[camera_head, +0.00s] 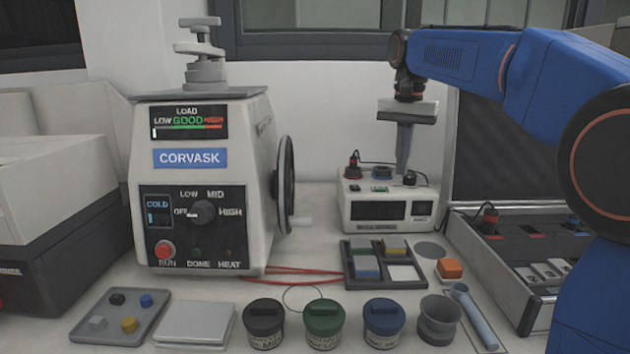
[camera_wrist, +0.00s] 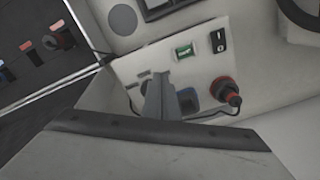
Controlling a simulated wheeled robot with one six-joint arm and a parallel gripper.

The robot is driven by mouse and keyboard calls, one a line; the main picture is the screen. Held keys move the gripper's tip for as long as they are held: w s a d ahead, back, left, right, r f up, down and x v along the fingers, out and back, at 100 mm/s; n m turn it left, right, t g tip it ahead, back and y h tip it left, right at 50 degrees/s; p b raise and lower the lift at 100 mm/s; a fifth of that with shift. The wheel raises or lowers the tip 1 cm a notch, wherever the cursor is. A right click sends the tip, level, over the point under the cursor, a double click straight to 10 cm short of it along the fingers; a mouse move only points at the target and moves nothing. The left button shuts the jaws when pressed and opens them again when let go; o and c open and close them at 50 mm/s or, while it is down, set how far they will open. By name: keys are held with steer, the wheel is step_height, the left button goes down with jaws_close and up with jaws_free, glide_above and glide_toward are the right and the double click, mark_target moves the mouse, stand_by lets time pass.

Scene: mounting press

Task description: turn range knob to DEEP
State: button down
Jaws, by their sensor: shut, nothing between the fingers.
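My gripper (camera_head: 403,165) points straight down over the small white instrument box (camera_head: 362,212), its fingers shut with nothing in them. The tips are close above the box's top, between a blue round fitting (camera_head: 381,173) and a black fitting (camera_head: 410,178); I cannot tell whether they touch. In the wrist view my gripper (camera_wrist: 157,82) reaches down beside the blue fitting (camera_wrist: 188,98) and hides part of the panel. No DEEP marking is readable, so I cannot tell which fitting is the range knob.
A red plug with a cable (camera_head: 353,168), a green switch (camera_wrist: 185,52) and a black rocker (camera_wrist: 218,40) are on the box. The CORVASK press (camera_head: 200,110) with its OFF-to-HIGH knob (camera_head: 203,213) and handwheel (camera_head: 285,185) stands left. A sample tray (camera_head: 347,262) lies in front.

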mark_target(409, 180)
step_height(409, 180, up, 4)
steer(key=shift+f, duration=0.1)
stand_by(0.4)
steer(key=shift+s+d+f, duration=0.15)
steer(key=shift+d+f, duration=0.25)
steer(key=shift+f, duration=0.6)
steer(key=shift+s+d+f, duration=0.15)
steer(key=shift+d+f, duration=0.3)
steer(key=shift+f, duration=0.5)
steer(key=shift+s+d+f, duration=0.15)
steer(key=shift+d+f, duration=0.25)
steer(key=shift+f, duration=0.6)
steer(key=shift+w, duration=0.15)
